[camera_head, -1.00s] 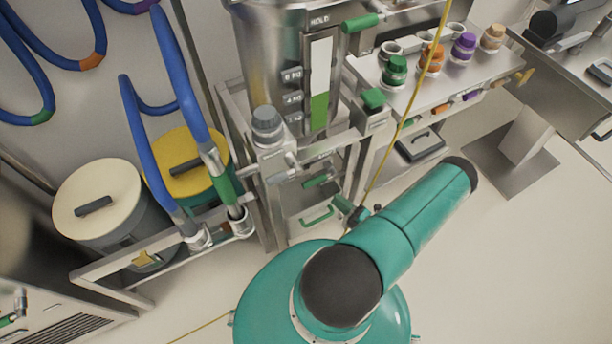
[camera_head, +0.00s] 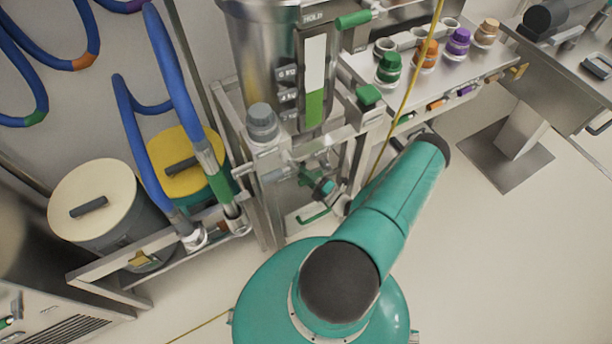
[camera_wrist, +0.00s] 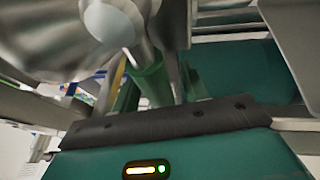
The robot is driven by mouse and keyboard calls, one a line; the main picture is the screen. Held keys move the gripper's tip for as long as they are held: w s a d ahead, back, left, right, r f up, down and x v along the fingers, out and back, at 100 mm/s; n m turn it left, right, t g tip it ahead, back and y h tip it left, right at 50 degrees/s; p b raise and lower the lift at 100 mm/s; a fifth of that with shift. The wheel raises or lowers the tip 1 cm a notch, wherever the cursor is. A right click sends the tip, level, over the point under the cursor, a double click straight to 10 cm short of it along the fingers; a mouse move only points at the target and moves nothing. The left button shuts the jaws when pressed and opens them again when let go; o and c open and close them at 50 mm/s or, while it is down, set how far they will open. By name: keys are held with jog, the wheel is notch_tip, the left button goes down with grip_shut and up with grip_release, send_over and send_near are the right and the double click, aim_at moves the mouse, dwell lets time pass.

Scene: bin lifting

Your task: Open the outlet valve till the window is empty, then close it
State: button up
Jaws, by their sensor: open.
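The steel hopper (camera_head: 262,45) stands upright in its frame. My gripper (camera_head: 304,173) is below the hopper, at the valve area, small and partly hidden among the steel parts. In the wrist view a green handle (camera_wrist: 150,82) joined to a pale metal part shows close in front of my gripper. I take it for the outlet valve's handle. The jaws are open, and I cannot tell whether they touch it.
A green handle (camera_head: 354,20) sits beside the hopper top and a green block (camera_head: 369,95) on the frame. Capped bottles, one green (camera_head: 388,68), stand on the right shelf. Two lidded drums (camera_head: 92,190) and blue hoses (camera_head: 178,75) are left.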

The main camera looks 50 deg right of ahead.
grip_shut()
jog(key=shift+f, duration=0.15)
jog(key=s+d+f+n+g+h, duration=0.2)
jog(key=d+f+n+g, duration=0.4)
jog(key=n, duration=0.8)
jog(key=shift+s+d+f+n+g+h, duration=0.35)
jog(key=shift+d+f+h, duration=0.35)
jog(key=shift+d+f, duration=0.45)
jog(key=shift+a+f, duration=0.1)
grip_release()
jog(key=shift+w, duration=0.1)
